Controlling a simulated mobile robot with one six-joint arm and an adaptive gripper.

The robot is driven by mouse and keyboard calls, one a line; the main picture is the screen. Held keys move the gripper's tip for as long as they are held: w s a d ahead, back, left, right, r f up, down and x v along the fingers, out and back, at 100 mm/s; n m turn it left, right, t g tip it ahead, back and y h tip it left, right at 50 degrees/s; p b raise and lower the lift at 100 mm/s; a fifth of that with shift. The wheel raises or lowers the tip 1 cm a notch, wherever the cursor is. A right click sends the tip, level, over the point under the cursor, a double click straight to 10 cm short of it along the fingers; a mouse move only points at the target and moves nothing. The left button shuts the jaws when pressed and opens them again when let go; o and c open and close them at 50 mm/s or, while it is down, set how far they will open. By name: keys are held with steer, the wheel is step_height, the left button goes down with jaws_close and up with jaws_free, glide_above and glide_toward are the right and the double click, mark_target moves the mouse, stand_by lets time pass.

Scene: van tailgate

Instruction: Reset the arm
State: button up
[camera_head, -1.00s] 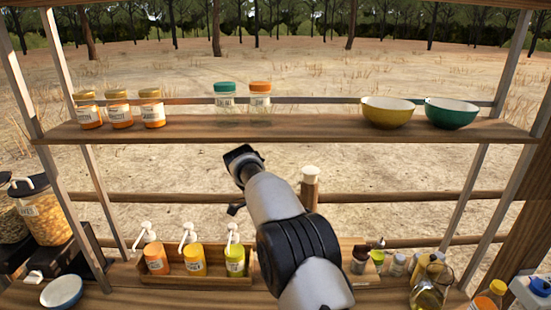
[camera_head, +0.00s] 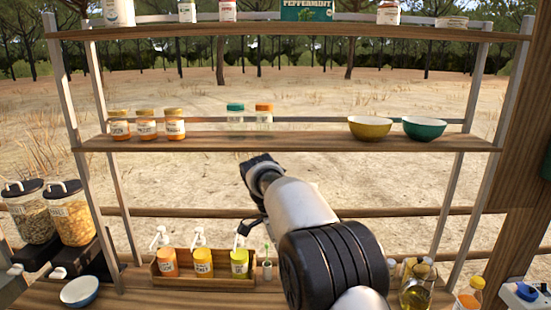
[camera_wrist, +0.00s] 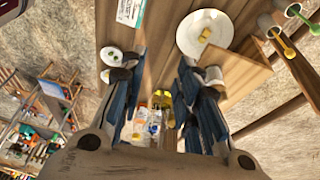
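My arm (camera_head: 300,215) reaches from the lower right over the counter, in front of the shelves. My gripper is open in the wrist view (camera_wrist: 157,85), with its two dark fingers spread apart and nothing held between them. Beyond the gap, yellow-capped bottles (camera_wrist: 162,98) show farther off. In the head view the gripper is mostly hidden by my wrist; a small dark part shows near the pump of the yellow-green bottle (camera_head: 239,262). I cannot tell whether it touches the pump.
A wooden caddy (camera_head: 215,282) holds three pump bottles. The middle shelf (camera_head: 280,143) carries jars, shakers, a yellow bowl (camera_head: 370,127) and a green bowl (camera_head: 424,127). An oil jug (camera_head: 416,290) stands at right.

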steer(key=s+d+r+n+t+y+b, duration=0.1)
steer(key=s+d+r+n, duration=0.25)
steer(key=s, duration=0.25)
steer(key=s+d+r+n+t+y, duration=0.1)
steer(key=s+d+r+n, duration=0.2)
steer(key=s, duration=0.4)
steer(key=s+d+r+n+b, duration=0.1)
steer(key=s+r+n, duration=0.25)
steer(key=s, duration=0.25)
steer(key=s+d+f+n+t, duration=0.1)
steer(key=s+f+n, duration=0.2)
steer(key=s, duration=0.6)
steer(key=s+d+f+n+t+y, duration=0.1)
steer(key=s+f+n, duration=0.3)
steer(key=s, duration=0.4)
steer(key=shift+s+d+f+t+y+b, duration=0.2)
steer(key=shift+s+d+t+y+b, duration=0.1)
steer(key=shift+s+t+b, duration=0.15)
steer(key=shift+a, duration=0.15)
